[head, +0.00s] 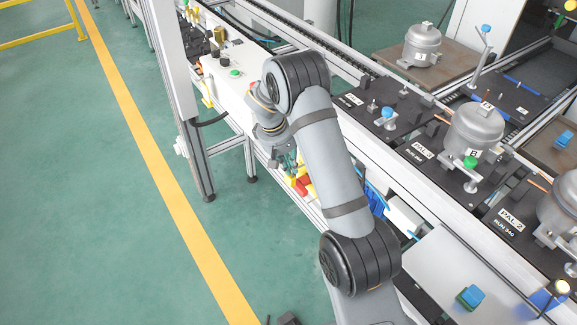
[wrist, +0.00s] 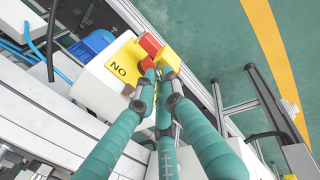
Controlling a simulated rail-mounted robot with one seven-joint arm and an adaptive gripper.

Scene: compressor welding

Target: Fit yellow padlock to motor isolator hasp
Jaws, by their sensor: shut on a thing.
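My gripper (wrist: 158,76) has teal fingers, closed at the tips on a yellow block, which I take for the yellow padlock (wrist: 168,57). Its shackle cannot be made out. Right beside it is a red part (wrist: 149,45), at the edge of a white box with a yellow "NO" label (wrist: 119,68). Whether padlock and red part touch is unclear, and no hasp can be told apart. In the head view my gripper (head: 287,164) is low beside the line's near side, partly hidden by my arm, with the red part (head: 303,185) close below it.
A white control box with a green button (head: 235,73) sits on the line's side rail. Compressors (head: 474,132) stand on dark pallets along the conveyor. The green floor left of the line is clear.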

